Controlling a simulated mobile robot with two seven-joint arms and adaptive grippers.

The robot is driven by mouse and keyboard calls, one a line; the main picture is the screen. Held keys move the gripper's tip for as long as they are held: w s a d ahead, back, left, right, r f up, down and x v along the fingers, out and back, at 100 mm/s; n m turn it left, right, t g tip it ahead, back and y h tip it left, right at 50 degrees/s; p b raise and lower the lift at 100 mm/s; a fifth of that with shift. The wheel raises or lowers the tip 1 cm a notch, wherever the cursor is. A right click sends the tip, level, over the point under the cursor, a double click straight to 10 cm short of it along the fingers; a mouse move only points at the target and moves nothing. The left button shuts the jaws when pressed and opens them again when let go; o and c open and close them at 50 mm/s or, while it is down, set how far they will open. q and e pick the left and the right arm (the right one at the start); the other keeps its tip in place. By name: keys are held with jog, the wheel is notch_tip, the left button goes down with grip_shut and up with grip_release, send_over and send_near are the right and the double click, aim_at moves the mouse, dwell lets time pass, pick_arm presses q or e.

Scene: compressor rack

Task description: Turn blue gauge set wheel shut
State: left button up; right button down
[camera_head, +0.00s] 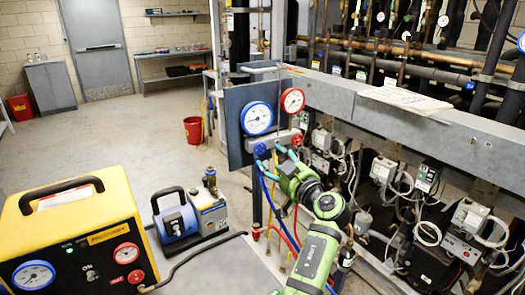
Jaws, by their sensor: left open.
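The gauge set is mounted on a dark panel (236,112), with a blue-rimmed gauge (256,118) and a red-rimmed gauge (292,101) above a grey manifold block (280,139). The blue wheel (260,149) is at the left end of the block, and the red wheel (297,139) is at the right end. My left gripper (276,158), on a green arm, is just right of and slightly below the blue wheel, with its teal fingers open. I cannot tell whether a finger touches the wheel. My right gripper is not in view.
Blue, red and yellow hoses (279,222) hang below the manifold. A yellow machine (74,238) and a blue vacuum pump (180,220) stand at the lower left. A grey rack beam (420,117) with pipes and wired boxes fills the right. Open floor lies behind, with a red bucket (193,130).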

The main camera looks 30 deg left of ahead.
aim_at(261, 150)
pick_arm(q)
jog(key=p+x, duration=0.3)
jog(key=x, duration=0.3)
jog(key=shift+w, duration=0.1)
jog(key=shift+w+a, duration=0.2)
jog(key=shift+a, duration=0.25)
jog(key=shift+f, duration=0.1)
jog(key=c, duration=1.1)
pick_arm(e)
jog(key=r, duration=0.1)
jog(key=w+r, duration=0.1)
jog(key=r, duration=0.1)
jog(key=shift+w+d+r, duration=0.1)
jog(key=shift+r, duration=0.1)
